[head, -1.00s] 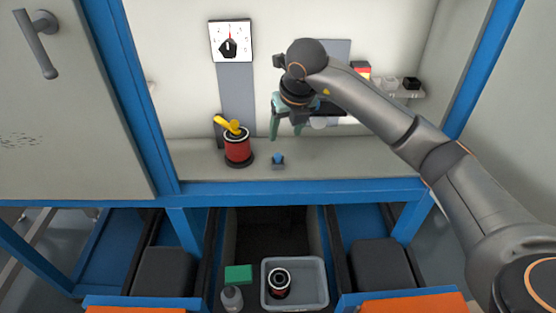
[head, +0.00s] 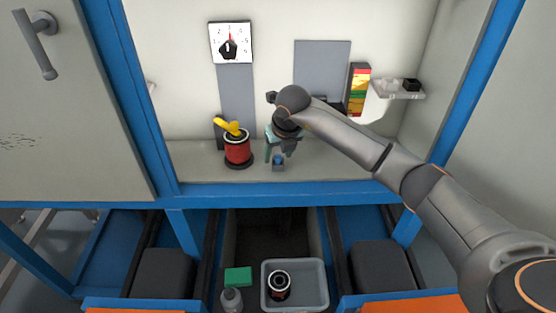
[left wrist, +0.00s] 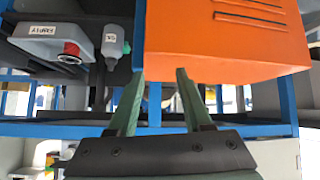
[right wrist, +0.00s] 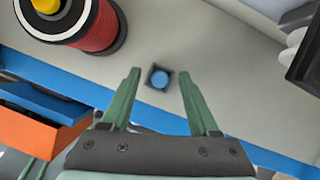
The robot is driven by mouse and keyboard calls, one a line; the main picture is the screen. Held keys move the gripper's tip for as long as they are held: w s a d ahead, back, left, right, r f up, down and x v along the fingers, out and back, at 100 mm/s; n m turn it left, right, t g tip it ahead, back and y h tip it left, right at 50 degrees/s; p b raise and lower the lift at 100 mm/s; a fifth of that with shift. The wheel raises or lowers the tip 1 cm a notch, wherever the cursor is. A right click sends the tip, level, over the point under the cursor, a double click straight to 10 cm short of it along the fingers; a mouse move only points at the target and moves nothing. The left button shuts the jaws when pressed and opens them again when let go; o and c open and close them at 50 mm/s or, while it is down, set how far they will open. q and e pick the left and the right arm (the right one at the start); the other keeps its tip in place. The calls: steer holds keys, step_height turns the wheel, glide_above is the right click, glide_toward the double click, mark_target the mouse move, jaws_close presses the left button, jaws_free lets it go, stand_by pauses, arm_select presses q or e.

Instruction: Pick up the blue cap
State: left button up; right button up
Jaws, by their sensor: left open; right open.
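The blue cap (right wrist: 160,79) sits in a small dark square holder on the grey shelf. In the right wrist view it lies between and slightly beyond the two fingertips. In the head view the cap (head: 279,157) shows just below my right gripper (head: 280,156), close to its fingers. My right gripper (right wrist: 158,85) is open and empty, above the cap and apart from it as far as I can tell. My left gripper (left wrist: 160,75) is open and empty, near an orange box in its wrist view. It does not show in the head view.
A red spool (head: 238,148) with a yellow part on top stands left of the cap. Below the shelf, a grey bin (head: 318,290) holds another spool.

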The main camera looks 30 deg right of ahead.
steer(key=shift+c, duration=0.2)
jaws_close()
steer(key=shift+r, duration=0.15)
stand_by(0.4)
steer(key=shift+r, duration=0.25)
step_height(320, 180, up, 2)
steer(key=shift+r, duration=0.1)
steer(key=s+a+r, duration=0.2)
steer(key=s+r, duration=0.3)
steer(key=s, duration=0.1)
steer(key=s+a+r, duration=0.2)
steer(key=s+r, duration=0.3)
steer(key=s, duration=0.2)
steer(key=shift+s+a, duration=0.15)
steer(key=shift+a, duration=0.2)
